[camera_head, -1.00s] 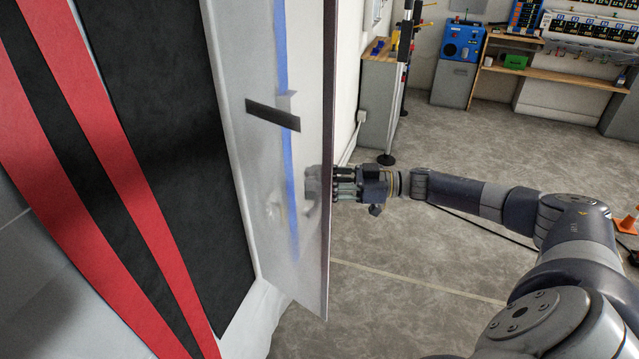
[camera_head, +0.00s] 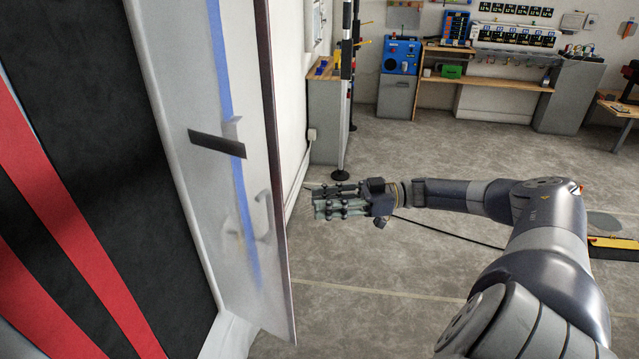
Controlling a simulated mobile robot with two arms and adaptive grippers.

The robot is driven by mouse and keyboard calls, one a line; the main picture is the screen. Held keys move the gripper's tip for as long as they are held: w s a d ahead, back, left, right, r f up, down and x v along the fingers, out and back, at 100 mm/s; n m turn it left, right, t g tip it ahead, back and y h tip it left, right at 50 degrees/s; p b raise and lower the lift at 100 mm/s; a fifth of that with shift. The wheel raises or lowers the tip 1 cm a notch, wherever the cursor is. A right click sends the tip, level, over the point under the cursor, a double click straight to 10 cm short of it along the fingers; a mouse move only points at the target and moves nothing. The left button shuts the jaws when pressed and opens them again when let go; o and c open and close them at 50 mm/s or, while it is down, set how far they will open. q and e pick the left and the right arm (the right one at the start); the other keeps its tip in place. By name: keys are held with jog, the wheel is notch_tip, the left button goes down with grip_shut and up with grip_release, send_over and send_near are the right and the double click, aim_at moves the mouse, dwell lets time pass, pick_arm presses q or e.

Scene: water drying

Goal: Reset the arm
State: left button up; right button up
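My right arm (camera_head: 545,240) reaches in from the lower right and stretches leftward across the view. Its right gripper (camera_head: 318,200) points left, with its fingers just right of the open door panel's edge. A visible gap of floor lies between the fingertips and the panel. The gripper holds nothing that I can see, and how far its fingers are parted is unclear. My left arm and gripper do not show.
A white door panel (camera_head: 225,75) with a blue stripe, dark bar and small handle (camera_head: 263,208) stands at left. The grey floor is largely clear.

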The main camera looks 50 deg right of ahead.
dwell(0.4)
jog(key=w+f+m+t+h, duration=0.3)
jog(key=f+m+h, duration=0.35)
jog(key=f, duration=1.75)
jog(key=s+a+f+g+h, duration=0.1)
jog(key=s+f+h, duration=0.25)
jog(key=f, duration=0.55)
jog(key=s+a+f+g+h, duration=0.1)
jog(key=s+a+f+h, duration=0.2)
jog(key=f, duration=0.5)
jog(key=s+a+f+m+g+h, duration=0.1)
jog(key=s+a+f+g, duration=0.25)
jog(key=s+f, duration=0.55)
jog(key=s+a+f+m+g+h, duration=0.1)
jog(key=s+a+f+g, duration=0.3)
jog(key=s+f, duration=0.5)
jog(key=s+a+f+g, duration=0.1)
jog(key=s+a+f, duration=0.1)
jog(key=s+a, duration=0.4)
jog(key=s+a+f+g, duration=0.2)
jog(key=s+a, duration=0.4)
jog(key=s, duration=0.6)
jog(key=shift+s+a+y, duration=0.2)
jog(key=shift+y, duration=0.2)
